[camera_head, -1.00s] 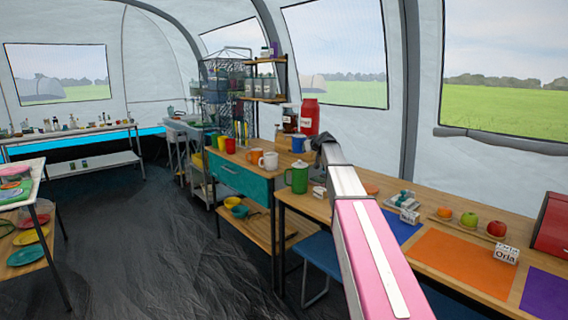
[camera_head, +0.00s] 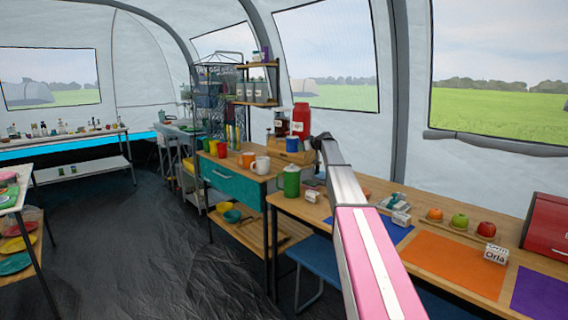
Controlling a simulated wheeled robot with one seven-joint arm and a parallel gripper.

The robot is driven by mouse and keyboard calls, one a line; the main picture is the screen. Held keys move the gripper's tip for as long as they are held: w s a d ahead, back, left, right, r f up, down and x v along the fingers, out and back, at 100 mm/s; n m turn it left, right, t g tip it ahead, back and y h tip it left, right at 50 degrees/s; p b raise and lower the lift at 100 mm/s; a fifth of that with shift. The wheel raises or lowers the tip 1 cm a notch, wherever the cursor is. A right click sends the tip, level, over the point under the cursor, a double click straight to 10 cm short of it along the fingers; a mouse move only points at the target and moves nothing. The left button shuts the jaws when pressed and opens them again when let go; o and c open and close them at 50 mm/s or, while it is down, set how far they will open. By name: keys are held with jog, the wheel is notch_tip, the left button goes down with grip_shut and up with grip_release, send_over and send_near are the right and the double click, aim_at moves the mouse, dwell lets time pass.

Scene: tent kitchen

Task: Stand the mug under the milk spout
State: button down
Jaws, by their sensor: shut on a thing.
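My gripper (camera_head: 322,140) shows only as a small dark end beyond my pink and silver arm, over the right-hand wooden table (camera_head: 392,262). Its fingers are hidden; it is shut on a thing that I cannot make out. An orange mug (camera_head: 247,160) and a white mug (camera_head: 261,165) stand on the counter to its left. A dark jar (camera_head: 281,124) and a red jar (camera_head: 300,120) stand left of my gripper's end. I cannot make out which spout is for milk.
A green lidded pot (camera_head: 291,182) stands at the left end of the table. Orange (camera_head: 450,262) and purple (camera_head: 540,297) mats, fruit on a board (camera_head: 460,222) and a red box (camera_head: 545,228) lie to the right. A blue stool (camera_head: 318,256) is below the table edge. Dark floor is free at left.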

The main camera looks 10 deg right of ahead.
notch_tip(320, 180, down, 9)
jog(key=w+a, duration=0.2)
jog(key=w, duration=0.1)
jog(key=w+a, duration=0.2)
jog(key=shift+w, duration=0.2)
jog(key=shift+w+a, duration=0.7)
jog(key=shift+w, duration=0.15)
jog(key=x, duration=0.4)
jog(key=shift+w+a+r, duration=0.2)
jog(key=shift+r, duration=0.1)
jog(key=shift+f, duration=0.2)
jog(key=shift+f, duration=0.15)
jog(key=c, duration=1.2)
grip_release()
